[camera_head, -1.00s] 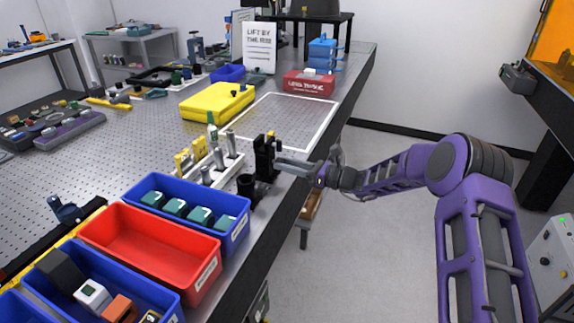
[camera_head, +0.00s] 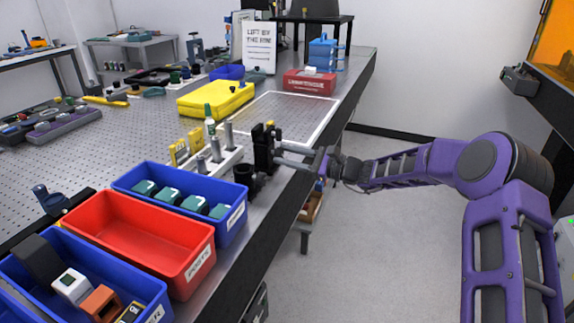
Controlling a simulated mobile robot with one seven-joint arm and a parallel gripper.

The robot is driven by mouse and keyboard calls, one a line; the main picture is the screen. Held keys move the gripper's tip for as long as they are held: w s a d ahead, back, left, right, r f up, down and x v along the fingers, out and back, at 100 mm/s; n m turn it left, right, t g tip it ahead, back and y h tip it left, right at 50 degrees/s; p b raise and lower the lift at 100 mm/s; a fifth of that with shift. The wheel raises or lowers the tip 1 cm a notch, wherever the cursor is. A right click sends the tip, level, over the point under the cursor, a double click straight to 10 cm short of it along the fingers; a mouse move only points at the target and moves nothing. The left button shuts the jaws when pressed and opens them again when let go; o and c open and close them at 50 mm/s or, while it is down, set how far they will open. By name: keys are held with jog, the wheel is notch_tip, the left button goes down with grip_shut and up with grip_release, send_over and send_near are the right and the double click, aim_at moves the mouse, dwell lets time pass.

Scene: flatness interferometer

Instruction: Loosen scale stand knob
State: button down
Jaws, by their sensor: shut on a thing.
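A black upright stand (camera_head: 262,148), which I take to be the scale stand, is at the right edge of the perforated metal table. My gripper (camera_head: 282,149) reaches in from the right, and its fingertips are at the stand's right side. It is shut on the stand's knob, a small part largely hidden between the fingers. I cannot see whether the knob has turned.
A black cup-like holder (camera_head: 244,176) stands close in front of the stand. Left of it is a pale rack (camera_head: 219,162) with posts. A blue bin (camera_head: 181,199) and a red bin (camera_head: 139,240) are nearer.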

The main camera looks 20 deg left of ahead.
jog(key=n+b, duration=0.1)
jog(key=n, duration=0.4)
jog(key=shift+n, duration=0.4)
jog(key=n, duration=0.4)
jog(key=shift+f+n, duration=0.1)
jog(key=shift+n, duration=0.3)
jog(key=c, duration=0.5)
grip_release()
